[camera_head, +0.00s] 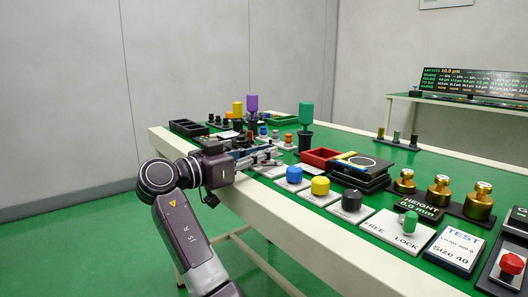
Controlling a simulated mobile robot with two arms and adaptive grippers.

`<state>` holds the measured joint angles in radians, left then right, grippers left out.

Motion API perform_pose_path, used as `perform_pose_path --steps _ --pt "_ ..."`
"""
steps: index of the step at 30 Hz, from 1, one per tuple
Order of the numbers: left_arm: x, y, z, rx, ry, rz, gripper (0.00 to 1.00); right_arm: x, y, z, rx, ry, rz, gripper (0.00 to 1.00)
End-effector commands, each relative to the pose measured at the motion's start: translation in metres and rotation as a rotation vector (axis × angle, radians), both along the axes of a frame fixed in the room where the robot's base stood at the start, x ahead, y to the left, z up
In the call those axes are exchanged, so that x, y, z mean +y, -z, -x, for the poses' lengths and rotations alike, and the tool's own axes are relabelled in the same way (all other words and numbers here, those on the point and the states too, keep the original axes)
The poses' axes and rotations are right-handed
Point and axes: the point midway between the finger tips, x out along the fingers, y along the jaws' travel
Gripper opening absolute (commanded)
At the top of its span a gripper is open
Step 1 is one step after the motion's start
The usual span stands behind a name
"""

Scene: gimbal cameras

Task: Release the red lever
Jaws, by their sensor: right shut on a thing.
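My right gripper (268,156) reaches in from the lower left over the near edge of the green-topped bench. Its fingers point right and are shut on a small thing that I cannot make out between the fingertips. A small orange-red knob (288,138) stands just beyond the fingertips; I cannot tell whether it touches them. I cannot tell from this view which red part is the lever. My left gripper is not in view.
Blue (294,174), yellow (320,186) and black (351,200) knobs stand along the near edge. A green lever (410,222) is on the FREE/LOCK plate. Brass weights (438,190) and a red tray (320,157) stand behind. A tall green-topped post (306,113) rises beyond the gripper.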

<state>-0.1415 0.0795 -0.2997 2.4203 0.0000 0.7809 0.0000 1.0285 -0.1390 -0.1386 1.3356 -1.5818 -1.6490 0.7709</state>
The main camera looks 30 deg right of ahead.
Motion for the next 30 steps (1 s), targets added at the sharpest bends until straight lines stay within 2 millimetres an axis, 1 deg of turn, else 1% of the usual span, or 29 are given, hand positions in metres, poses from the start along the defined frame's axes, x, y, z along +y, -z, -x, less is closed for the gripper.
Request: perform_pose_path --steps 1,5,13,16,20,27,30 --pt "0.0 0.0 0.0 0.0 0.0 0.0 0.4 0.0 0.0 0.0 0.001 -0.001 0.0 0.15" --pt "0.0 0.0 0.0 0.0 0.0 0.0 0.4 0.0 0.0 0.0 0.001 -0.001 0.001 0.29" --pt "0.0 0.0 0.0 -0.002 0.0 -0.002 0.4 0.001 0.0 0.0 0.001 -0.001 0.001 0.29" --pt "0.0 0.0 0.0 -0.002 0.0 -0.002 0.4 0.006 0.0 0.0 0.001 -0.003 0.001 0.29" --pt "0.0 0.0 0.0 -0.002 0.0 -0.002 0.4 0.026 0.0 0.002 0.001 -0.004 0.0 0.29" --pt "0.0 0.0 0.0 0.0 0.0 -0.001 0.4 0.077 0.0 0.009 0.0 -0.004 0.001 0.29" --pt "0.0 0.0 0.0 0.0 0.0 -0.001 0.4 0.095 0.0 0.011 0.001 -0.004 0.001 0.29"
